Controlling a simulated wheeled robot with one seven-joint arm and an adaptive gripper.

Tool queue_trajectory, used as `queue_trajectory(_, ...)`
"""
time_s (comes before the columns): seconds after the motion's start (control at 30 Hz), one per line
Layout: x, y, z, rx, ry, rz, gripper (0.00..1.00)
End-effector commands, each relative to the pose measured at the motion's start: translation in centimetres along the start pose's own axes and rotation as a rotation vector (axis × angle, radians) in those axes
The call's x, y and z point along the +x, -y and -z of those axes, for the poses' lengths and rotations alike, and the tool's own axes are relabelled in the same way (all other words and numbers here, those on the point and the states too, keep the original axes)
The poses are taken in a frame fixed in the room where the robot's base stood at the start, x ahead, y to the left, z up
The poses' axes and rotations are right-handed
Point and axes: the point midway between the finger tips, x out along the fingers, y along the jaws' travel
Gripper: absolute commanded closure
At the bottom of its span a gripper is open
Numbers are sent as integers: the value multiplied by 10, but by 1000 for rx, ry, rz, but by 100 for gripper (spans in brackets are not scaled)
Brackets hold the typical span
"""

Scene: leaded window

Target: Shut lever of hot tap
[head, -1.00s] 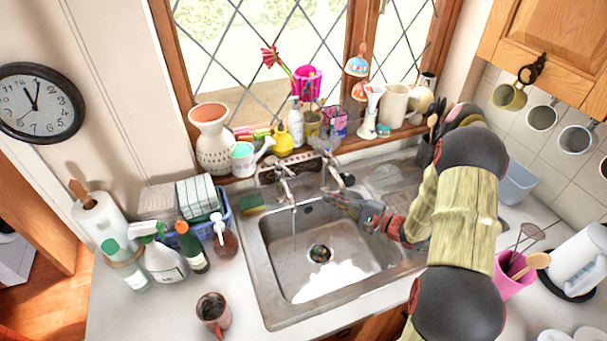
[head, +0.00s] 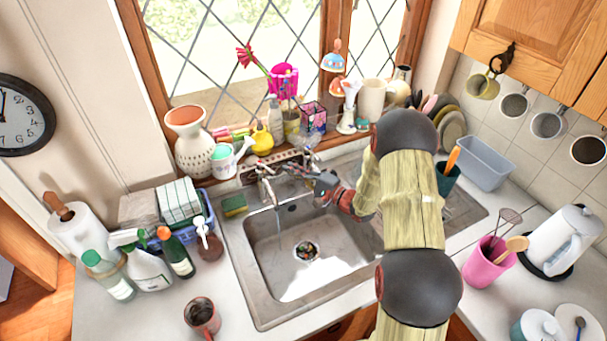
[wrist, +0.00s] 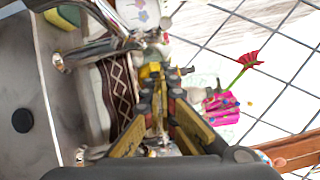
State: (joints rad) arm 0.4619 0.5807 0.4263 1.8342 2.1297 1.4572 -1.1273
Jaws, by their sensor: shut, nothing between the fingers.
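Two chrome taps stand at the back of the steel sink (head: 262,262). The left tap (head: 266,178) is in plain view in the head view, with a faint thin line below its spout. The right tap (head: 312,158) is partly hidden by my gripper (head: 296,170). I cannot tell which is the hot tap. In the wrist view a chrome tap (wrist: 95,47) lies to the upper left of my gripper (wrist: 158,92), close to the fingertips. More chrome shows low, partly behind the fingers. The fingers are shut and empty; contact with a tap cannot be told.
A patterned strip (wrist: 118,88) lies behind the taps. A sponge (head: 234,205) lies left of the taps. The sink basin is open.

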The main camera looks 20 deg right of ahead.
Motion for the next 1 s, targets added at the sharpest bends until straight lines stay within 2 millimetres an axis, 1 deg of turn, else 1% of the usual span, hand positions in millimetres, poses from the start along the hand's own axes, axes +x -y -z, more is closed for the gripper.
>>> queue_trajectory(0.03, 2, 1, -9, 1, 2, -1, 100)
queue_trajectory(0.2, 5, 0, -23, 0, 1, -1, 100)
queue_trajectory(0.33, 6, 0, -27, 0, 0, -1, 100)
queue_trajectory(0.73, 6, 0, -29, -1, 0, 0, 100)
queue_trajectory(1.0, 4, -7, -45, -3, 1, 0, 100)
